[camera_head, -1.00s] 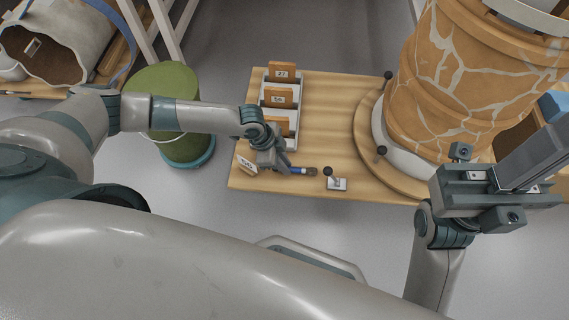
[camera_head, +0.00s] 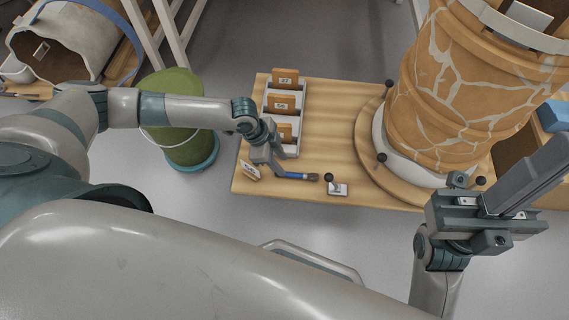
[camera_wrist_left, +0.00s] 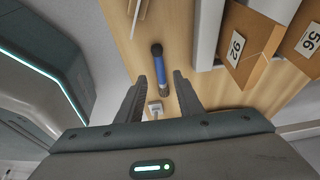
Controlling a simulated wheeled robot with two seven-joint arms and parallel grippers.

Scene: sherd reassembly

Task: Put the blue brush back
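The blue brush (camera_head: 294,175) lies on the wooden table near its front edge, its dark end pointing right. In the left wrist view the brush (camera_wrist_left: 161,66) shows whole, with a black end at the top and a dark bristle end at the bottom. My left gripper (camera_head: 272,162) is low over the table at the brush's left end. Its two fingers stand apart in the wrist view (camera_wrist_left: 162,80), with the brush beyond and partly between their tips. Nothing shows held; contact cannot be told. My right gripper (camera_head: 485,212) is at the right, its opening unclear.
A white rack (camera_head: 299,118) with numbered sherds stands behind the left gripper. A numbered tag (camera_head: 250,170) is at the table's left corner. A white block (camera_head: 338,190) with a black knob lies beside the brush. A large cracked vessel (camera_head: 455,90) stands at right.

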